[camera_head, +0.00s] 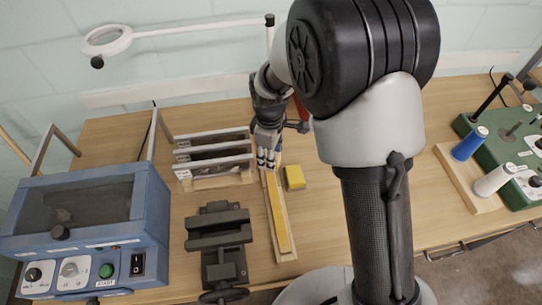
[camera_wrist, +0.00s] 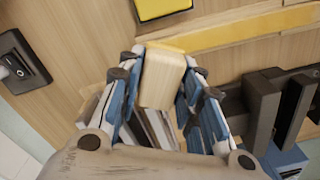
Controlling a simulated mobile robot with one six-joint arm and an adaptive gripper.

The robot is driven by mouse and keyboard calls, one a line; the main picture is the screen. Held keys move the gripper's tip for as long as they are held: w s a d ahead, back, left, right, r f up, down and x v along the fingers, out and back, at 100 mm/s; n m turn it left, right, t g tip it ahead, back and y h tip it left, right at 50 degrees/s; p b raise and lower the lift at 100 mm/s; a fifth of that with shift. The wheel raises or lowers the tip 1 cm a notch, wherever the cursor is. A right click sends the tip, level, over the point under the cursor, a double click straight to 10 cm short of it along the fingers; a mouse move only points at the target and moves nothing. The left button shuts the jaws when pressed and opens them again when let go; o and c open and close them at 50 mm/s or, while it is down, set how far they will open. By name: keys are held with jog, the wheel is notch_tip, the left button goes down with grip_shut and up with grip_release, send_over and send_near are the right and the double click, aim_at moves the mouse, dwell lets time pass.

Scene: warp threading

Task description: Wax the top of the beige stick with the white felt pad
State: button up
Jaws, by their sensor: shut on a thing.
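A long narrow beige stick (camera_head: 280,222) with a yellow-orange strip along its top lies on the table, running toward the front edge. It also shows across the top of the wrist view (camera_wrist: 235,32). My gripper (camera_head: 267,158) is at the stick's far end, pointing down. In the wrist view my gripper (camera_wrist: 160,88) is shut on a pale wooden block, seemingly the felt pad's body (camera_wrist: 162,75). Its white felt face is not clearly visible, and I cannot tell whether it touches the stick. A yellow block (camera_head: 294,178) sits just right of the stick.
A dark vise (camera_head: 220,245) stands left of the stick, with a rack of upright plates (camera_head: 213,160) behind it. A blue machine (camera_head: 90,230) fills the left. A wooden board with blue and white spools (camera_head: 465,180) is at right. Some bare table lies between.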

jog(key=shift+r+p, duration=0.45)
jog(key=shift+r, duration=0.45)
